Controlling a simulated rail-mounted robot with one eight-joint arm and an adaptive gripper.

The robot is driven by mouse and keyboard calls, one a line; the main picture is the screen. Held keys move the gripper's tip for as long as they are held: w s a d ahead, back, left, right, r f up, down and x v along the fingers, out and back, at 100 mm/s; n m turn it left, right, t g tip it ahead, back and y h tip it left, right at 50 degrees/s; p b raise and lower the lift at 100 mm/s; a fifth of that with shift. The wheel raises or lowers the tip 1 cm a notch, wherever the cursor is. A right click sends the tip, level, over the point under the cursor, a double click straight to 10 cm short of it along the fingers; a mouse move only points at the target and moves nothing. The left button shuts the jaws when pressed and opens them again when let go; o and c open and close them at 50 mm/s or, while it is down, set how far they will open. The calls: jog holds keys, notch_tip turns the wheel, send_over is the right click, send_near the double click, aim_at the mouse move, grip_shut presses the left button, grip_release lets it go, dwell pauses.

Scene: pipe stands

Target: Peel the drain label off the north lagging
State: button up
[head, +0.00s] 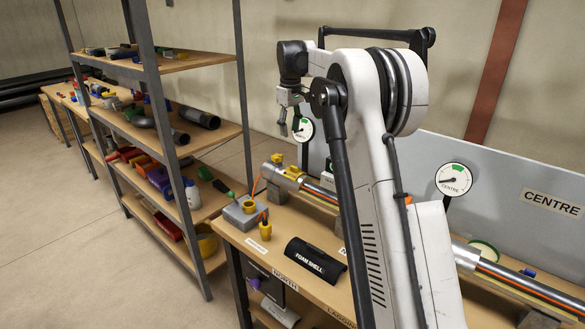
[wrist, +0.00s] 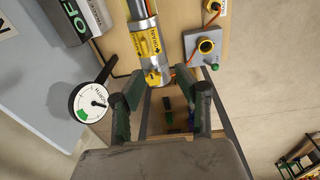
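The silver-grey lagging (head: 290,178) wraps the end of the north pipe on the bench, left of my arm in the head view. It also shows at the top of the wrist view (wrist: 136,10). A yellow label (wrist: 147,43) with dark arrow and lettering lies on it; the lettering is too small to read surely. A second yellow piece (wrist: 155,77) sits at the pipe's end. My gripper (head: 290,132) hangs above and behind the pipe, fingers pointing down. In the wrist view its two fingers (wrist: 168,90) are wide apart with nothing between them, short of the pipe end.
The north gauge (wrist: 90,103) stands close beside my finger. A grey box (head: 243,213) with a yellow knob sits at the bench's left end. A black foam shell (head: 316,260) lies at the front. A loaded shelf rack (head: 185,150) stands left.

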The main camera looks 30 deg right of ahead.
jog(key=w+d+f+p, duration=0.1)
jog(key=w+d+f, duration=0.2)
jog(key=d, duration=0.1)
send_over(294, 171)
jog(key=d, duration=0.1)
jog(key=shift+n+g, duration=0.3)
jog(key=shift+g, duration=0.1)
notch_tip(294, 171, down, 10)
jog(key=shift+r+p, duration=0.25)
jog(key=shift+p, duration=0.15)
jog(key=shift+w+a+f+p, duration=0.1)
jog(key=shift+f+p, duration=0.05)
jog(key=shift+f, duration=0.7)
jog(key=shift+w+a+f+p, duration=0.1)
jog(key=shift+w+f+p, duration=0.1)
jog(key=shift+f, duration=0.7)
jog(key=shift+w+a+f+p, duration=0.1)
jog(key=shift+f+p, duration=0.05)
jog(key=shift+f, duration=0.7)
grip_shut()
